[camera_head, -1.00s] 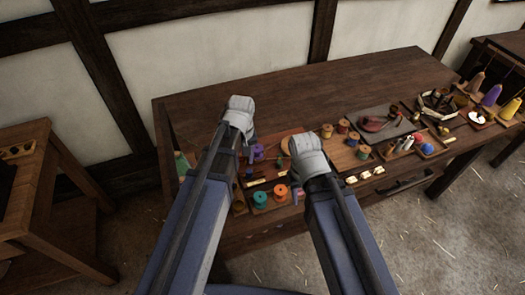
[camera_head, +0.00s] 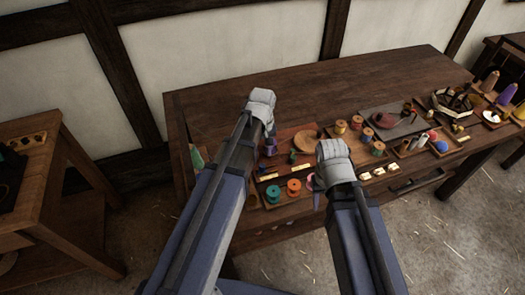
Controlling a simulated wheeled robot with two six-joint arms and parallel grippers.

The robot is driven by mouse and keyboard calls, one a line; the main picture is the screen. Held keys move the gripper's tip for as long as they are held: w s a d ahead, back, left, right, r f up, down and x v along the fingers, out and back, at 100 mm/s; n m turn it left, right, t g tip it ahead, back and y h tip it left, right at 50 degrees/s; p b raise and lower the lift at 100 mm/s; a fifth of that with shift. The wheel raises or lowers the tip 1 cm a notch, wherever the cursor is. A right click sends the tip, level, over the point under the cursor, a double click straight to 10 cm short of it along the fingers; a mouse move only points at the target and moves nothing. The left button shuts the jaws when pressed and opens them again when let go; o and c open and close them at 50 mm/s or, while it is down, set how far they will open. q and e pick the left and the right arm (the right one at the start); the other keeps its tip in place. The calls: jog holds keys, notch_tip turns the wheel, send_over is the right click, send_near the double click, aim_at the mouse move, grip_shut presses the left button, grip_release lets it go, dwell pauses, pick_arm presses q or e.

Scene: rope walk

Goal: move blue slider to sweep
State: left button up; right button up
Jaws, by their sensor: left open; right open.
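I cannot pick out a blue slider or a place marked sweep for certain at this size; my arms hide part of the workbench (camera_head: 300,92). My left gripper (camera_head: 269,130) is over the left part of the bench, pointing down, near a small purple piece (camera_head: 270,147). My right gripper (camera_head: 317,190) is over the front edge, just right of an orange spool (camera_head: 294,187) and a teal spool (camera_head: 273,195). Both grippers are open, their fingertips mostly hidden by the wrists. I see nothing held in either.
A round wooden disc (camera_head: 307,140) lies between the arms. Several thread spools (camera_head: 356,122), a dark tray (camera_head: 392,122) and a blue ball (camera_head: 441,146) stand to the right. The back of the bench is clear. A side table (camera_head: 40,180) stands at left.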

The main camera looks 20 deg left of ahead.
aim_at(263, 165)
pick_arm(q)
notch_tip(263, 165, down, 8)
jog(key=b, duration=0.6)
jog(key=shift+r+b, duration=0.1)
jog(key=shift+b, duration=0.3)
pick_arm(e)
notch_tip(263, 165, down, 8)
pick_arm(q)
jog(key=shift+w+d, duration=0.1)
pick_arm(e)
jog(key=shift+r, duration=0.1)
pick_arm(q)
jog(key=shift+w+d, duration=0.55)
jog(key=shift+d, duration=0.3)
jog(key=shift+w+d, duration=0.55)
jog(key=shift+d, duration=0.3)
jog(key=shift+s+a, duration=0.15)
jog(key=shift+a, duration=0.05)
jog(key=shift+r, duration=0.1)
notch_tip(263, 165, up, 7)
jog(key=p, duration=0.7)
pick_arm(e)
notch_tip(263, 165, up, 7)
